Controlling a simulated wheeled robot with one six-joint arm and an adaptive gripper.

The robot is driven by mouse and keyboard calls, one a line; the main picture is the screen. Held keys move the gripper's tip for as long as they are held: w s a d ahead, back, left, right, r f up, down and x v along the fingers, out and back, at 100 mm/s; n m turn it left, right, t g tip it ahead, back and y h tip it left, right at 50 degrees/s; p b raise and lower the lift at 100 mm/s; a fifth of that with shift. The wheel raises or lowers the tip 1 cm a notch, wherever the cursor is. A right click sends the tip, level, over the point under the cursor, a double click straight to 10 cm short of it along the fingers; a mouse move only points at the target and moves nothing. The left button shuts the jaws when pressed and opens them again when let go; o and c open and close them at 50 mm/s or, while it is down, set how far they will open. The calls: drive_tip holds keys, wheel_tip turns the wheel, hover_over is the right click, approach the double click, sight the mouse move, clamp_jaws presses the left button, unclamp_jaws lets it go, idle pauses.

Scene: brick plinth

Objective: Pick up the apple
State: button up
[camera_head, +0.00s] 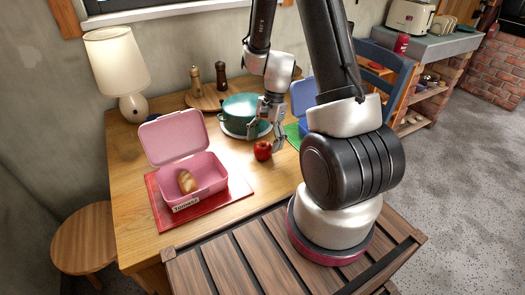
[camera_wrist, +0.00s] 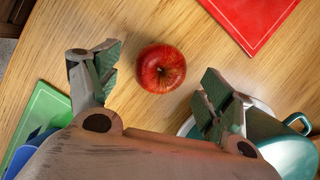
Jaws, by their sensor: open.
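A red apple (camera_head: 263,150) stands on the wooden table, just in front of the teal pot. In the wrist view the apple (camera_wrist: 161,68) shows whole, stem up, between and a little beyond my spread fingers. My gripper (camera_head: 268,130) is open and empty, pointing down close above and beside the apple. It also shows in the wrist view (camera_wrist: 152,85), with a gap on each side of the apple. I see no contact with the apple.
A teal pot (camera_head: 242,107) stands close behind my gripper. A pink lunchbox (camera_head: 205,170) holding bread is on a red mat (camera_head: 236,188) at left. A green mat (camera_head: 292,131) and blue box (camera_head: 301,98) are at right. A lamp (camera_head: 117,60) stands at the back left.

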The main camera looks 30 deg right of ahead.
sight(264, 143)
drive_tip(key=x, duration=0.3)
drive_tip(key=shift+a+f, duration=0.1)
drive_tip(key=shift+f, duration=0.2)
drive_tip(key=shift+c, duration=0.4)
drive_tip(key=c, duration=1.1)
drive_tip(key=shift+r, duration=0.15)
